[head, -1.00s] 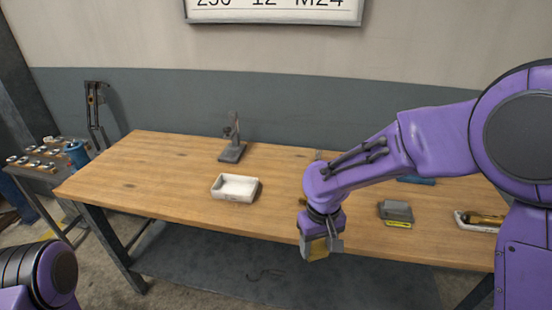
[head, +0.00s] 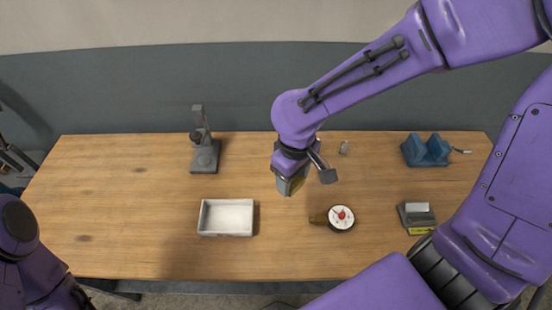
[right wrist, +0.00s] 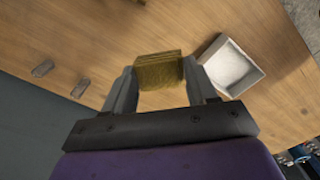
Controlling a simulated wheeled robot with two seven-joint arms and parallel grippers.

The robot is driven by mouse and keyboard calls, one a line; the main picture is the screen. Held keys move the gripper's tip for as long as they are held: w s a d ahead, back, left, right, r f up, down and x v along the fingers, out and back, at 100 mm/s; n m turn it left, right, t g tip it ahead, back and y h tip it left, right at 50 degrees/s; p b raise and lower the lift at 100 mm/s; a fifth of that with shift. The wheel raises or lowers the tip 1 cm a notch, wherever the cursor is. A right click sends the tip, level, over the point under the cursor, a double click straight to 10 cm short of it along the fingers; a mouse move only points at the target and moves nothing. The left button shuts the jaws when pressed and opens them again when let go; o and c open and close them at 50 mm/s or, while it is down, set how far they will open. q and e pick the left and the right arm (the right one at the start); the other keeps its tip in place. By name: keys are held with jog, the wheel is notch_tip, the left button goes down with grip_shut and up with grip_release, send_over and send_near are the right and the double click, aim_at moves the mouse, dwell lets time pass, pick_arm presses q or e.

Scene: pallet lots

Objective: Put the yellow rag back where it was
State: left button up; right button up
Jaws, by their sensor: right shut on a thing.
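The yellow rag (right wrist: 160,70) is a folded, mustard-coloured pad. My right gripper (right wrist: 162,88) is shut on it, one finger on each side. In the head view the right gripper (head: 293,187) is above the middle of the bench, to the right of the white tray, and only a little of the rag (head: 297,182) shows beneath it. My left arm shows at the left edge of the head view, but its gripper is not clearly visible.
The bench's left part is clear.

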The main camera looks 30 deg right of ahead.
jog(key=w+d+f, duration=0.1)
jog(key=w+f, duration=0.1)
jog(key=w, duration=0.1)
jog(key=w+d+f+p, duration=0.1)
jog(key=w+f, duration=0.2)
jog(key=w, duration=0.1)
jog(key=w+d+f, duration=0.1)
jog(key=w+f, duration=0.2)
jog(key=w, duration=0.1)
jog(key=shift+d+f, duration=0.2)
jog(key=shift+d, duration=0.05)
jog(key=shift+w+d+f, duration=0.1)
jog(key=shift+f, duration=0.1)
notch_tip(320, 180, down, 3)
jog(key=shift+f+p, duration=0.15)
jog(key=shift+p, duration=0.65)
jog(key=shift+w+f, duration=0.2)
pick_arm(q)
jog(key=shift+s+r, duration=0.25)
jog(key=shift+r, duration=0.35)
jog(key=shift+s+r, duration=0.2)
jog(key=shift+r, duration=0.35)
pick_arm(e)
jog(key=shift+s, duration=0.1)
jog(key=o, duration=0.7)
jog(key=shift+o, duration=1.2)
jog(key=shift+f, duration=0.1)
